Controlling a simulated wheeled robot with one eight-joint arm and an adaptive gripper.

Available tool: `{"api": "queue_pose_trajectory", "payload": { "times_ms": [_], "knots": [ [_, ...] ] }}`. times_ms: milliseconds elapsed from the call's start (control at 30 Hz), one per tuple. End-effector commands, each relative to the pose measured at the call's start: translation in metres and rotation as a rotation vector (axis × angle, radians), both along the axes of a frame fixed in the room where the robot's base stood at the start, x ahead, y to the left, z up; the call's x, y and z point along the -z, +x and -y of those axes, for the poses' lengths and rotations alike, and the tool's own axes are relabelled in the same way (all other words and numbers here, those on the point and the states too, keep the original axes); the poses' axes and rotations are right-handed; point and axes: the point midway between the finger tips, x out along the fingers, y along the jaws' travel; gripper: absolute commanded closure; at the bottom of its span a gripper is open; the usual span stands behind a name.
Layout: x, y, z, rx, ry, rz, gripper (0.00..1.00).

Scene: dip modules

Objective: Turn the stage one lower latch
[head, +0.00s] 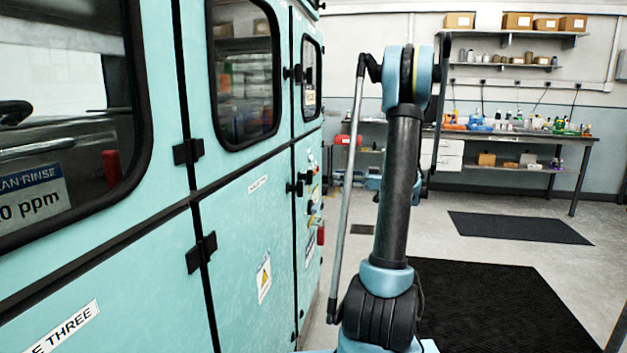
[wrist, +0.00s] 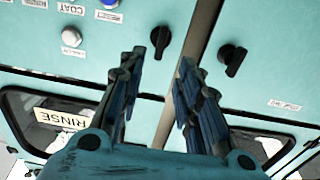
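In the wrist view, which looks upside down, two black turn latches sit on the teal panel: one at the upper middle (wrist: 160,38) and one to its right (wrist: 232,60). The label near the right latch is too small to read, so I cannot tell which is the stage one lower latch. My gripper (wrist: 161,66) is open and empty. Its fingers point at the panel, left fingertip close below the middle latch and right fingertip by the seam. Contact cannot be told. In the head view the gripper is not visible.
The teal machine (head: 140,270) fills the left, with windowed doors and black fittings (head: 201,252). A "THREE" label (head: 66,328) is at lower left. A workbench (head: 520,137) stands at the back right. Floor with black mats (head: 500,305) is clear at right.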

Motion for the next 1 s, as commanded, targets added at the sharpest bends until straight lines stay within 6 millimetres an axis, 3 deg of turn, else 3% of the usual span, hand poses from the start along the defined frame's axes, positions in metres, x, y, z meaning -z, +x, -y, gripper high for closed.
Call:
{"api": "queue_pose_trajectory", "payload": {
  "times_ms": [500,700,1000],
  "knots": [
    [0.000,0.025,-0.081,-0.003,0.000,0.000,0.68],
    [0.000,0.031,-0.098,-0.001,0.000,0.000,0.68],
    [0.000,0.034,-0.103,0.001,0.000,0.000,0.68]
  ]
}}
